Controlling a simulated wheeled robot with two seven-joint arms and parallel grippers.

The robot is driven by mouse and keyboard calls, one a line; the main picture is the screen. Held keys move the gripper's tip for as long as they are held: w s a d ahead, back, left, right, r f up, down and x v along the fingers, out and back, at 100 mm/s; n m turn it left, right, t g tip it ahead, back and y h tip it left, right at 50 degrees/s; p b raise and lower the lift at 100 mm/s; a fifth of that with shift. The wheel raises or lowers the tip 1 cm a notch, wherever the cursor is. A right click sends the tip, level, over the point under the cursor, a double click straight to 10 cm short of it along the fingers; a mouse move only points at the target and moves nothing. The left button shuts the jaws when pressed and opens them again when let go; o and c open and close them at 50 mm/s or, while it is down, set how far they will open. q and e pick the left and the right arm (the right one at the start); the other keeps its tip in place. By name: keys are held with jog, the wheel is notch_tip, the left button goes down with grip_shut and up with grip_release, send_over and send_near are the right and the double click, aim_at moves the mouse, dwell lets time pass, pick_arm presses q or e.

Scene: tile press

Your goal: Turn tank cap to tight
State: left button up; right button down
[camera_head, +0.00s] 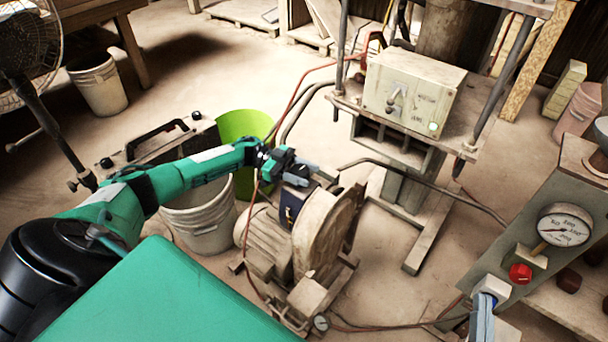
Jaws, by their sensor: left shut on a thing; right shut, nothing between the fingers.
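My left arm reaches in from the left over the pump unit, which has a motor (262,245) and a large round wheel housing (318,235). My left gripper (312,172) is shut at the top of this unit, above a dark blue box (291,207). The tank cap is hidden by the fingers, so its turn position cannot be read. My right gripper (484,312) is at the lower right, below the red knob, shut and empty.
A control post carries a pressure gauge (565,226) and a red knob (520,273). The press (412,90) stands behind the pump. A white bucket (200,215) and a green bin (243,128) are left of the pump.

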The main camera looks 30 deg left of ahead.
jog(key=shift+r, duration=0.3)
pick_arm(q)
jog(key=o, duration=1)
pick_arm(e)
jog(key=shift+d, duration=0.1)
pick_arm(q)
jog(key=a, duration=0.5)
jog(key=shift+s+a, duration=0.2)
jog(key=shift+a, duration=0.2)
jog(key=b, duration=0.1)
send_near(292, 168)
jog(key=shift+w+f, duration=0.2)
pick_arm(e)
jog(key=r+t, duration=0.1)
jog(key=r, duration=0.1)
jog(key=d+r+t, duration=0.1)
jog(key=r+t, duration=0.2)
jog(key=shift+s+d+r, duration=0.3)
jog(key=shift+d, duration=0.05)
